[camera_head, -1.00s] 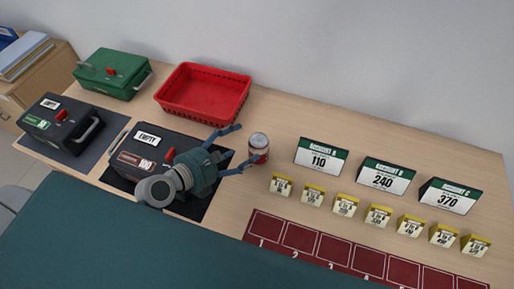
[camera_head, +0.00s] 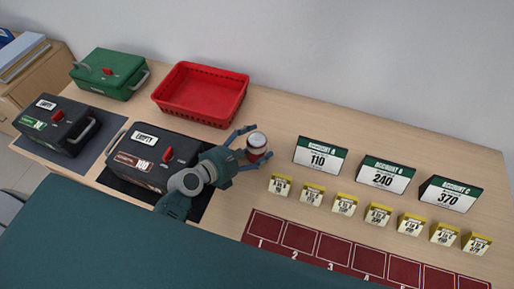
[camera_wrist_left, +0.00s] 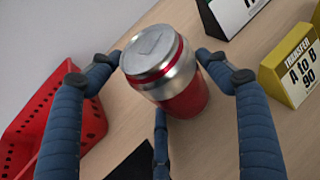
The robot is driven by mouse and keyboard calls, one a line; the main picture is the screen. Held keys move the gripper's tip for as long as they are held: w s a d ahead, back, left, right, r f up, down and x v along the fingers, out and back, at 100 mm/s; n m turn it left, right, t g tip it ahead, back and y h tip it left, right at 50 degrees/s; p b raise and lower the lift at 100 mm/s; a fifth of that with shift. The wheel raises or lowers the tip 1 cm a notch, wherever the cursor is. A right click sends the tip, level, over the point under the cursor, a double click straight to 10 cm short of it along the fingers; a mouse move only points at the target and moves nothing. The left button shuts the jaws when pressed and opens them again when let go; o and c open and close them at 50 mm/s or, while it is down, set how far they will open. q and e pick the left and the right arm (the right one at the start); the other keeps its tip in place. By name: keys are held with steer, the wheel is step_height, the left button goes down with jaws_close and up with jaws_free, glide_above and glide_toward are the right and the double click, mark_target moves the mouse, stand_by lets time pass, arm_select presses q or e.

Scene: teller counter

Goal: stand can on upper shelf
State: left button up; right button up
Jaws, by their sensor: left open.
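The can (camera_head: 257,146) is red with a silver top and stands upright on the wooden counter, right of the red basket. In the left wrist view the can (camera_wrist_left: 168,72) sits between the spread fingers of my left gripper (camera_wrist_left: 160,85). My left gripper (camera_head: 248,146) is open around the can in the head view, its fingers on either side; I cannot tell whether any finger touches it. My right gripper is not in view. No upper shelf shows in these frames.
A red basket (camera_head: 160,98), a green box (camera_head: 108,78) and two black boxes (camera_head: 55,125) stand at the left. Account signs (camera_head: 320,158) and small yellow-topped tags (camera_head: 345,204) stand right of the can. A dark red numbered strip (camera_head: 300,237) lies in front. Bare counter lies behind the can.

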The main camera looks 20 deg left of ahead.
arm_select(q)
steer(key=c, duration=1.1)
steer(key=shift+r, duration=0.1)
steer(key=shift+c, duration=1.3)
steer(key=shift+r, duration=0.15)
